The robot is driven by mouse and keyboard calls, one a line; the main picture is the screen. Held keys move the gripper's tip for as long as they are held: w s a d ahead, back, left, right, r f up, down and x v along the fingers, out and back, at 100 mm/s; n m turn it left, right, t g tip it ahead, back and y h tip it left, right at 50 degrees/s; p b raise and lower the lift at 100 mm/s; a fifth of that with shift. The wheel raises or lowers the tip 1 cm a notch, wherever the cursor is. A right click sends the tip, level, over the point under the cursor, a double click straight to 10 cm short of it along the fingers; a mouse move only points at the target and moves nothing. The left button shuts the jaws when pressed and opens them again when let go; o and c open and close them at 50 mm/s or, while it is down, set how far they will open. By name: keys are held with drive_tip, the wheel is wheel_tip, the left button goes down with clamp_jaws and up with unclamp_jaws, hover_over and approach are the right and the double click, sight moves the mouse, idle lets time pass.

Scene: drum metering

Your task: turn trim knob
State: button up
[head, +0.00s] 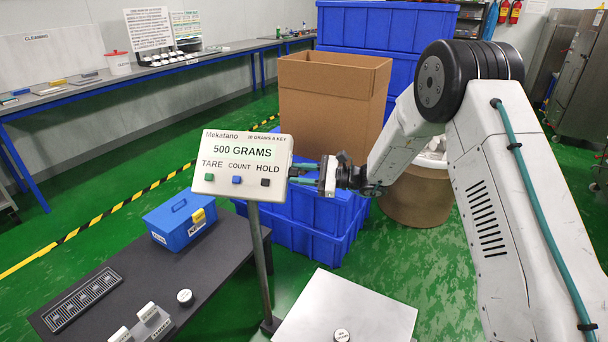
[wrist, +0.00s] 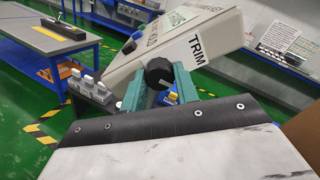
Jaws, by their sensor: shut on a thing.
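The scale display (head: 243,166) stands on a post in the head view and reads "500 GRAMS". Its keys are labelled TARE, COUNT and HOLD. In the wrist view, the side of the display housing (wrist: 205,42) bears the label TRIM. The black trim knob (wrist: 159,73) sticks out beside that label, with a light mark on its face. My gripper (wrist: 158,88) has its teal fingers on either side of the knob, shut on it. In the head view my gripper (head: 305,174) meets the display's right side, and the knob is hidden there.
A steel platform (head: 345,310) with a small weight (head: 342,335) lies below my arm. A dark bench (head: 100,280) holds a blue box (head: 180,222), a small weight (head: 184,297) and a grate. Blue crates (head: 312,235) and a large cardboard box (head: 332,95) stand behind the display.

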drive_tip(key=shift+s+a+f, duration=0.15)
drive_tip(key=shift+s+f, duration=0.1)
drive_tip(key=o, duration=0.7)
drive_tip(key=shift+o, duration=1.4)
drive_tip(key=shift+a, duration=0.2)
drive_tip(key=shift+w+d+r, duration=0.1)
drive_tip(key=shift+d+r, duration=0.05)
drive_tip(key=shift+d, duration=0.05)
drive_tip(key=shift+d, duration=0.2)
drive_tip(key=v, duration=0.7)
drive_tip(key=shift+d, duration=0.25)
